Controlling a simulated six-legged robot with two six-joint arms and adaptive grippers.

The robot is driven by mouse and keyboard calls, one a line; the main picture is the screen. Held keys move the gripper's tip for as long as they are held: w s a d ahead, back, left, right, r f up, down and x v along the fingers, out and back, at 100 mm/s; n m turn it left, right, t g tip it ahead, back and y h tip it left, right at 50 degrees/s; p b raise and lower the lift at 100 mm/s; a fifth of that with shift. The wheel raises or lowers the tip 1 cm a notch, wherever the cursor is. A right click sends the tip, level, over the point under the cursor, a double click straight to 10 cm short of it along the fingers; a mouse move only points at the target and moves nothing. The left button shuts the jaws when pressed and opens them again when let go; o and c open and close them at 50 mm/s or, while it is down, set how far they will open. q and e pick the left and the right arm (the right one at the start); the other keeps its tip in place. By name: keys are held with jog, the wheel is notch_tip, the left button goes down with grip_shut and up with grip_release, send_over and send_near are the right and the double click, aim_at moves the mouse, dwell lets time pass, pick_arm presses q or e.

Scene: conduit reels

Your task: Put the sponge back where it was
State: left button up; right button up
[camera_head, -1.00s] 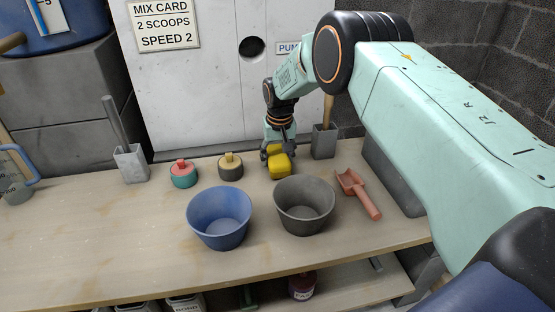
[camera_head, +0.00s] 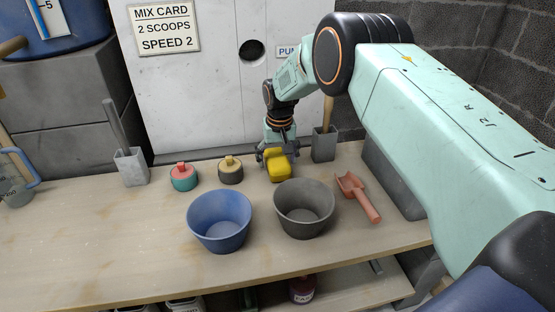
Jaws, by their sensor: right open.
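The yellow sponge (camera_head: 279,168) sits on the wooden bench near its back edge, behind the grey bucket. My right gripper (camera_head: 275,154) is right at the sponge, just behind and above it, with its fingers spread open. The sponge partly hides the fingers, and I cannot tell whether they touch it. My left gripper is not in view.
The grey bucket (camera_head: 304,224) and blue bucket (camera_head: 219,236) stand in front of the sponge. A red scoop (camera_head: 359,196) lies to the right. Two lidded jars (camera_head: 231,173) (camera_head: 183,179) stand left. A grey holder (camera_head: 324,147) stands close on the right. The bench's left front is clear.

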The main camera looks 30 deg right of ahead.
aim_at(279, 161)
notch_tip(279, 161, up, 12)
jog(key=s+p, duration=0.1)
jog(key=p, duration=0.2)
jog(key=shift+s+a+f+p, duration=0.2)
jog(key=shift+s+p, duration=0.15)
